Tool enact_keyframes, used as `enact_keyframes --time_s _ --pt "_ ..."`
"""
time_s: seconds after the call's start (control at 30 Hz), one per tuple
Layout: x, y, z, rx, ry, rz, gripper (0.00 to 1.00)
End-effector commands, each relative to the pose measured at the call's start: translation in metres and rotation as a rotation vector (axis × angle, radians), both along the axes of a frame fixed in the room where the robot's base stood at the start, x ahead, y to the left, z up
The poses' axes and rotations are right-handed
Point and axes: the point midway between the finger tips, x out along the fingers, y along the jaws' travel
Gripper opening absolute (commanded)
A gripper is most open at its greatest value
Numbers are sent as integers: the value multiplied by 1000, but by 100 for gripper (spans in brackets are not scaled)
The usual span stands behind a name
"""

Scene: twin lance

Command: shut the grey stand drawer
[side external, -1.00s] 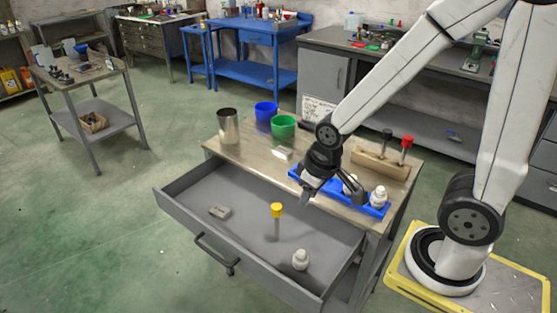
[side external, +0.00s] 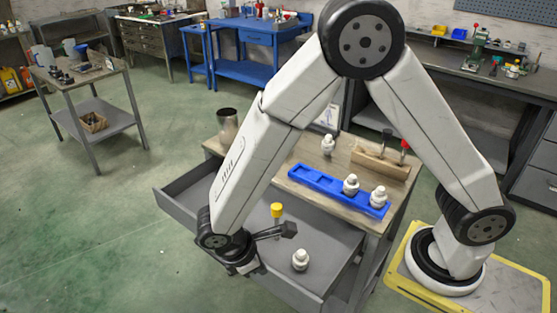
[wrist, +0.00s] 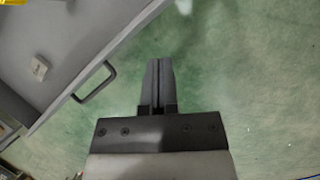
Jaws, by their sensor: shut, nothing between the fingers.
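The grey stand drawer (side external: 180,208) is pulled out from under the wooden top, with its inside visible in the side view. In the wrist view, its front edge (wrist: 110,48) and dark bar handle (wrist: 97,84) lie left of my fingers. My gripper (side external: 248,268) is low, at the drawer's front side, and hides the handle in the side view. Its fingers (wrist: 158,62) are together and empty, with green floor beyond them. I cannot tell any contact with the drawer front.
In the drawer are a yellow-capped object (side external: 277,211), a white bulb-like piece (side external: 300,260) and a small grey block (wrist: 39,68). A blue tray (side external: 312,181) with white pieces and a wooden rack (side external: 380,164) stand on top. Floor in front is clear.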

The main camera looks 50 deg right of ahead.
Motion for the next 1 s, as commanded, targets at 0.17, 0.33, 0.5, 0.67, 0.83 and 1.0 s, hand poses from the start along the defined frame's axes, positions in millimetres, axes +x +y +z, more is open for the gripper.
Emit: enact_keyframes --time_s 0.17,0.33,0.5,0.67,0.83,1.0 --pt "-12 33 -27 -120 79 208 0" --pt "-25 59 -48 -234 132 380 0" --pt "-36 75 -62 -314 160 491 0" --pt "-39 80 -67 -345 169 532 0" --pt "-39 80 -67 -347 170 534 0" --pt "-39 77 -71 -347 170 532 0"
